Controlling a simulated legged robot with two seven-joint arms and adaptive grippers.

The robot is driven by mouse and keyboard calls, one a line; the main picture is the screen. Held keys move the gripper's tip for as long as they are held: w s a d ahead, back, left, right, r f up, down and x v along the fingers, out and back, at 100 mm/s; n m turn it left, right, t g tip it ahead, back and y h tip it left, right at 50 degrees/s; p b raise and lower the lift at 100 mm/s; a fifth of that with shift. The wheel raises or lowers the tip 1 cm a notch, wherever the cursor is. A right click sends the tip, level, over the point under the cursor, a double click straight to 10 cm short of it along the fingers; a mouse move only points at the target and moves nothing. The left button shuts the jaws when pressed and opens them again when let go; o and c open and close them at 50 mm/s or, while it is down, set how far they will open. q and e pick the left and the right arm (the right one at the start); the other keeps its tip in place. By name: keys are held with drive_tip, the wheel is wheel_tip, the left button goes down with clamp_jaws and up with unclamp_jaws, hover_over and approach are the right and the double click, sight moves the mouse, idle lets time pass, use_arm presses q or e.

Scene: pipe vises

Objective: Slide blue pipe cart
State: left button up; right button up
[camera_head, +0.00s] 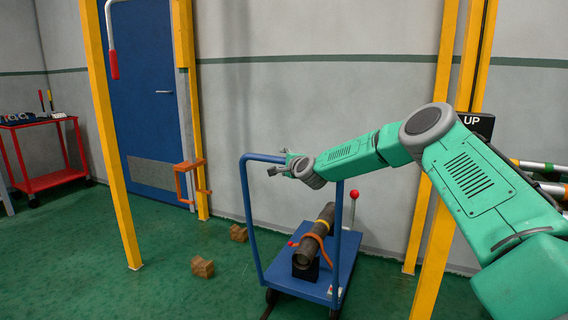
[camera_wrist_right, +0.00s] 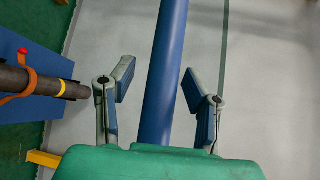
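The blue pipe cart (camera_head: 318,276) stands on the green floor at the centre of the head view, with its tall handle frame (camera_head: 245,205) rising on the near side. A dark pipe (camera_head: 316,238) lies on it under an orange strap. My right gripper (camera_head: 279,168) is at the handle's top bar. In the right wrist view, the right gripper (camera_wrist_right: 160,95) is open, and the blue handle bar (camera_wrist_right: 166,75) runs between its two fingers with visible gaps at both sides. The pipe end (camera_wrist_right: 70,90) shows left of the fingers. My left gripper is in neither view.
Yellow posts (camera_head: 112,140) stand left and right (camera_head: 436,190) of the cart. Two brown blocks (camera_head: 203,267) lie on the floor to its left. A red cart (camera_head: 48,155) stands far left by the blue door (camera_head: 145,85). The wall is behind.

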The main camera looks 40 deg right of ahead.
drive_tip(key=shift+s, duration=0.1)
drive_tip(key=v, duration=1.1)
drive_tip(key=shift+s, duration=0.3)
drive_tip(key=shift+a, duration=0.1)
